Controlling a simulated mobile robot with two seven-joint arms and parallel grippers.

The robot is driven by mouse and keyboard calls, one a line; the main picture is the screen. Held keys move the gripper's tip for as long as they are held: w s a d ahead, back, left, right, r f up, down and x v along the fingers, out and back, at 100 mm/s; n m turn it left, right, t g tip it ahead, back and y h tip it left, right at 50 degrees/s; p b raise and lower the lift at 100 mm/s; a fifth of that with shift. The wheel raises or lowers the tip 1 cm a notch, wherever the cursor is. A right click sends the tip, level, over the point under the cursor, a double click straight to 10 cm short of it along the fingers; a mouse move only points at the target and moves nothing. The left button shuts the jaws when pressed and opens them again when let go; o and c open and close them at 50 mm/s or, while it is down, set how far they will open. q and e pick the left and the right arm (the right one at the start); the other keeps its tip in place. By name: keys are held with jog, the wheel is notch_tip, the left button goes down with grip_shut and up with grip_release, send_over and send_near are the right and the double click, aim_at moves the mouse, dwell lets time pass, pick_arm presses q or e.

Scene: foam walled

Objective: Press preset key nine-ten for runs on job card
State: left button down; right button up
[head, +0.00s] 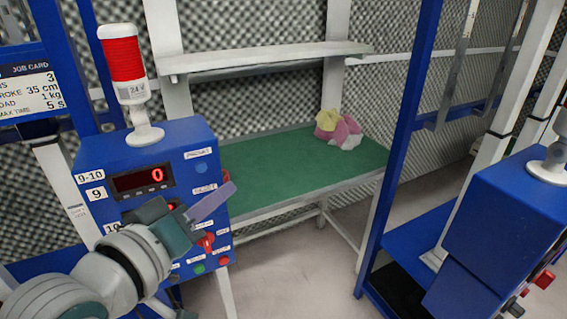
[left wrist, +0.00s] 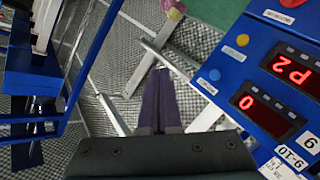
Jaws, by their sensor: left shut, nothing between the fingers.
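The blue control box (head: 145,150) stands at the left of the head view. Its upper red display (head: 140,180) reads 0. A "9-10" label (head: 90,178) and a "9" label (head: 96,194) are on its left side. My left gripper (head: 222,194) is shut and empty, in front of the box face, and hides part of the panel. In the left wrist view the fingers (left wrist: 160,75) are together, left of the box; its displays (left wrist: 262,105) read 0 and P2. The job card (head: 30,90) lists 3, 35 cm, 1 kg and 5 s. My right gripper is not in view.
A red lamp (head: 124,58) stands on the box. A green-topped bench (head: 270,175) behind carries a pink and yellow soft thing (head: 340,128). A second blue box (head: 500,215) stands at right, past a blue post (head: 405,130). Red and green buttons (head: 198,268) sit low on the panel.

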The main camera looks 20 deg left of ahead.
aim_at(201, 167)
pick_arm(q)
jog(key=f+n+t+b, duration=0.1)
jog(key=a+f+n+t+y+b, duration=0.1)
jog(key=f+b, duration=0.1)
jog(key=w+a+f+b, duration=0.1)
jog(key=b, duration=0.1)
jog(key=shift+a+f+n+t, duration=0.15)
jog(key=shift+f+n+t, duration=0.2)
jog(key=shift+n+t, duration=0.05)
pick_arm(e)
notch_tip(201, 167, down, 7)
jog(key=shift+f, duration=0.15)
pick_arm(q)
jog(key=shift+w+a+b, duration=1.05)
jog(key=shift+w+a, duration=0.35)
jog(key=shift+a, duration=0.3)
jog(key=shift+w+a+b, duration=1.05)
jog(key=shift+w+a, duration=0.35)
jog(key=shift+a, duration=0.25)
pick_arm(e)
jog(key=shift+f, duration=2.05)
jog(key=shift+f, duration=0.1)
